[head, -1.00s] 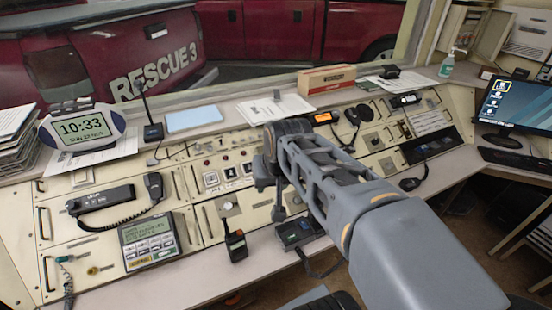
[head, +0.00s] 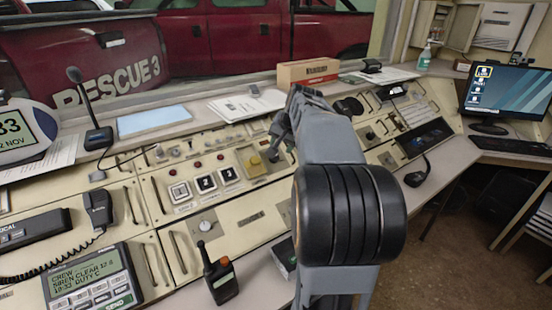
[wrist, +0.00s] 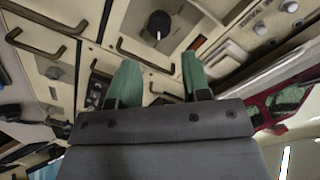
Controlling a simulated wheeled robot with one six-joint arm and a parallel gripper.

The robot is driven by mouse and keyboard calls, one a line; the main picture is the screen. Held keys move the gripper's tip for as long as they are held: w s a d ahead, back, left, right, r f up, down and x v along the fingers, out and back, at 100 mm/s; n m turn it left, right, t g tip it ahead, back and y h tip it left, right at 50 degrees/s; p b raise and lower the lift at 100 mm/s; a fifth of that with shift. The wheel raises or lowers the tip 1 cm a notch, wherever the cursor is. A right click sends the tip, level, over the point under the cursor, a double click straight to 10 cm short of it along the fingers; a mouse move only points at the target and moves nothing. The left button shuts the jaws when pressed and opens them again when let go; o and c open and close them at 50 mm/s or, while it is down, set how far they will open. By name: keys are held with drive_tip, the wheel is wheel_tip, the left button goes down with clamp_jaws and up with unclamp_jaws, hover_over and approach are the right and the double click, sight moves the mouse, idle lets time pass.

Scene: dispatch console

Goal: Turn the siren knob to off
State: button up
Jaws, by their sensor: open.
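My gripper (wrist: 161,82) is open and empty, its two green fingertips spread apart in the wrist view. A round black knob (wrist: 159,23) with a white pointer line sits on a cream panel beyond the fingertips, apart from them. Its pointer aims toward the bottom of the wrist picture. No label on it can be read, so I cannot tell if it is the siren knob. In the head view my gripper (head: 281,133) is partly hidden by my arm, above the middle of the console. Its fingertips are not clear there.
Bar handles (wrist: 146,55) stick out of the panels near the fingertips. A walkie-talkie (head: 220,278) stands at the console's front, and a message screen (head: 92,278) reads "SIREN CLEAR". A desk microphone (head: 92,120) and a cardboard box (head: 308,73) are along the back.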

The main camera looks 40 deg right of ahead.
sight(276, 157)
drive_tip(key=b+x, duration=0.1)
drive_tip(key=x, duration=0.7)
drive_tip(key=shift+s, duration=0.1)
drive_tip(key=c, duration=0.6)
drive_tip(key=shift+c, duration=0.3)
